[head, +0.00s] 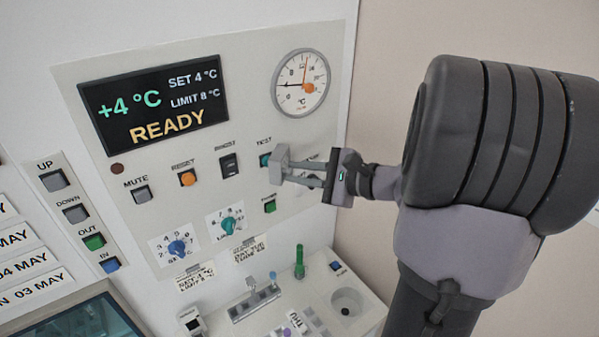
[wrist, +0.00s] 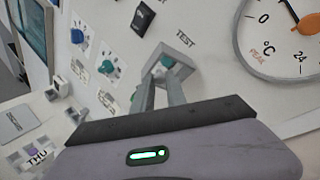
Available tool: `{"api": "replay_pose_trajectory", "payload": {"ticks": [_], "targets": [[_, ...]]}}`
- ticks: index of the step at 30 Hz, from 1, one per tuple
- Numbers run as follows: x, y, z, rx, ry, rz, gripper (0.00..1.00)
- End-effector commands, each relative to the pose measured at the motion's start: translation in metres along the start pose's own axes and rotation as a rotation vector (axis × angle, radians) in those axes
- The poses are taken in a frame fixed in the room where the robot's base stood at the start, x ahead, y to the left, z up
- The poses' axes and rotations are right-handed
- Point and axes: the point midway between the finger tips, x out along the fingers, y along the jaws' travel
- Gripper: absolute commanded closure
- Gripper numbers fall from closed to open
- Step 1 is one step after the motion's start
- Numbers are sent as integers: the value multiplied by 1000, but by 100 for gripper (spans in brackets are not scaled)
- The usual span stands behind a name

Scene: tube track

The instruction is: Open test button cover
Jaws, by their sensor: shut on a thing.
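The test button cover (head: 279,164) is a small grey piece on the white panel, below the word TEST. It stands out from the panel, just right of the teal test button (head: 264,160), whose left part shows. My gripper (head: 298,174) is shut on the cover, its two grey fingers reaching in from the right. In the wrist view the grey cover (wrist: 184,52) is at the fingertips, with teal of the button (wrist: 168,61) showing by them. The fingers hide part of the cover, and its exact tilt is hard to tell.
A black switch (head: 229,166) is left of the cover, and a round dial gauge (head: 300,83) is above. A green button (head: 270,206) and two knobs sit lower. A ledge with a green tube (head: 299,262) juts out below. Right of the panel is bare wall.

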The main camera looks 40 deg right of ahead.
Motion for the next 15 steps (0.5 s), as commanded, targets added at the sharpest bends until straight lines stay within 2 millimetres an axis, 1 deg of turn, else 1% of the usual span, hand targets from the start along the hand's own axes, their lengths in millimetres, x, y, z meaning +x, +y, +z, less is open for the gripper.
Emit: {"api": "replay_pose_trajectory", "payload": {"ticks": [2, 6, 9, 15], "targets": [[0, -4, -3, -12, -26, 16, 100], [-4, -10, -13, -48, -121, 104, 100], [-6, -14, -16, -65, -169, 149, 100], [-8, -15, -17, -73, -187, 169, 100]]}}
